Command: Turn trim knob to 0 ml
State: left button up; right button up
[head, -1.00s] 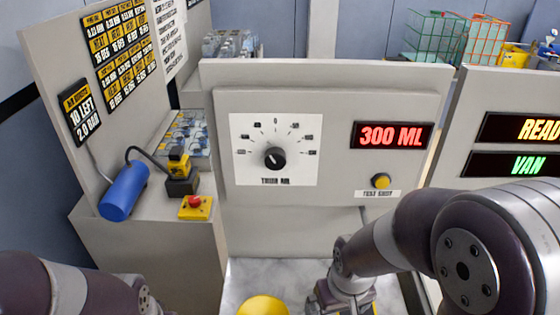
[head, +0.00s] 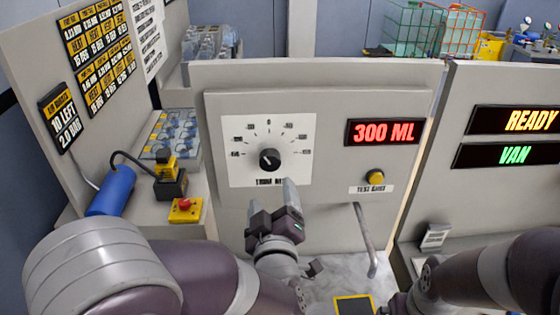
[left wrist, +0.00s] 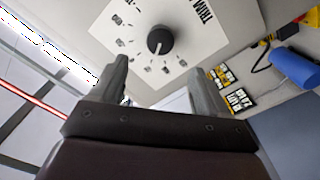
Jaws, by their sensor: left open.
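The trim knob (head: 269,160) is a round black knob on a white dial plate (head: 242,130) with marks in an arc and 0 at the top. Its small white pointer mark seems to lean up and left, off the 0. My left gripper (head: 277,207) is open and empty, just below and in front of the knob, covering part of the dial's lettering. In the left wrist view the knob (left wrist: 160,40) shows beyond the gap between the two open fingers (left wrist: 160,82), apart from both. My right gripper is out of view; only its arm shows at lower right.
A red display (head: 382,132) reads 300 ML, above a yellow button (head: 375,177). A bent grey bar (head: 364,240) stands below. At left are a red stop button (head: 184,210) and a blue cylinder (head: 111,191). A READY and VAN screen (head: 515,137) is at right.

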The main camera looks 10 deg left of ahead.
aim_at(270, 165)
pick_arm(q)
jog(key=p+x, duration=0.4)
jog(key=x, duration=0.6)
jog(key=shift+w, duration=0.35)
jog(key=shift+w+a, duration=0.15)
jog(key=shift+w, duration=0.4)
jog(key=shift+f, duration=0.1)
jog(key=c, duration=1)
